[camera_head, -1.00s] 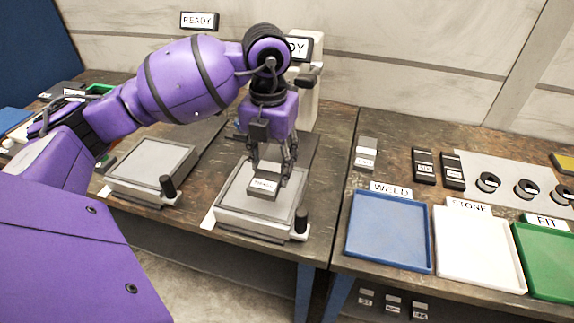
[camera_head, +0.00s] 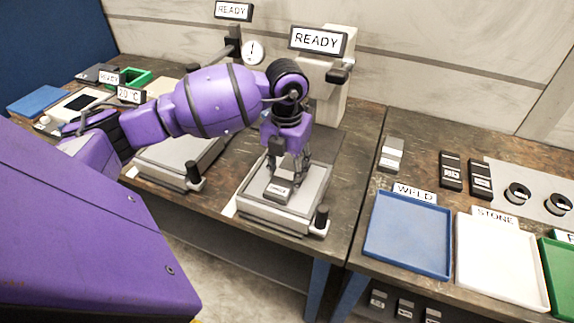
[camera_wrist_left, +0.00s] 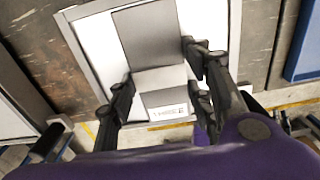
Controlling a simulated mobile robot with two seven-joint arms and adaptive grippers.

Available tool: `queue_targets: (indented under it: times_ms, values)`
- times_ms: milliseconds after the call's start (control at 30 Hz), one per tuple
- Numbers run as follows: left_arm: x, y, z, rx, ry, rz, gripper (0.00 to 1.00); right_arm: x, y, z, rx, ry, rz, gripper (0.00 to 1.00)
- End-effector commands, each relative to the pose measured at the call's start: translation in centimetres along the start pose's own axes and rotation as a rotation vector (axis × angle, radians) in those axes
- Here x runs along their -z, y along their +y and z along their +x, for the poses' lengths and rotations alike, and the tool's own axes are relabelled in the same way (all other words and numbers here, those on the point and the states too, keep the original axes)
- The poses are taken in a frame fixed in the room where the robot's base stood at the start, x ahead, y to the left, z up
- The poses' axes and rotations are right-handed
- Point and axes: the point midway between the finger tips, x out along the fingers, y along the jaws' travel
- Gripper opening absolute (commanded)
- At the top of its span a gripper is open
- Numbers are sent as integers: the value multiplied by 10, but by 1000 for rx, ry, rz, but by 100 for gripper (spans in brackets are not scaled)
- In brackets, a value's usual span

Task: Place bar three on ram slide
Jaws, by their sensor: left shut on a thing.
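Bar three is a small grey block (camera_head: 278,190) with a white label, seen over the slide of the nearer press. In the left wrist view the bar (camera_wrist_left: 160,80) has a label that reads like "THREE". My left gripper (camera_head: 288,174) points down with its fingers shut on the bar's sides; it also shows in the left wrist view (camera_wrist_left: 158,92). The ram slide is the flat light grey plate (camera_head: 311,188) on the press base. The bar is over the plate, touching or very close to it; I cannot tell which. My right gripper is not in view.
A second press (camera_head: 180,158) stands to the left. A dark handle knob (camera_head: 321,216) is at the slide's front right corner. The press column (camera_head: 328,92) with a READY sign (camera_head: 317,40) rises behind. Blue (camera_head: 407,235) and white (camera_head: 500,263) trays lie on the right bench.

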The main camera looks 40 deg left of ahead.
Motion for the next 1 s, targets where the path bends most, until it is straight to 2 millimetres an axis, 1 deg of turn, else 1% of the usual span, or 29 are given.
queue_targets:
  times_ms: [67, 267, 300, 400, 667, 767, 867, 967, 1000]
  values:
    - [-2, 0, -4, 2, -6, 0, 0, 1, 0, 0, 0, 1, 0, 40]
    - [-1, 0, 1, 1, -5, 0, 0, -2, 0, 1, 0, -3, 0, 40]
    - [0, 0, 2, 0, 0, 0, 52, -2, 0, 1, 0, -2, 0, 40]
    - [0, 0, 2, 0, 0, 0, 65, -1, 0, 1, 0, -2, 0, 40]
    - [0, 0, 2, 0, 0, 0, 65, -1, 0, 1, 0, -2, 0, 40]
    - [0, 0, -1, 1, -1, 0, 65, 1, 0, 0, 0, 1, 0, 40]
    - [-1, -1, -10, 1, -4, 1, 65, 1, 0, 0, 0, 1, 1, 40]
    - [-1, 0, -27, -1, -4, 0, 65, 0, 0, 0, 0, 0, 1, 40]
    - [-1, 0, -36, 0, -5, 0, 65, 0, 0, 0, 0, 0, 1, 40]
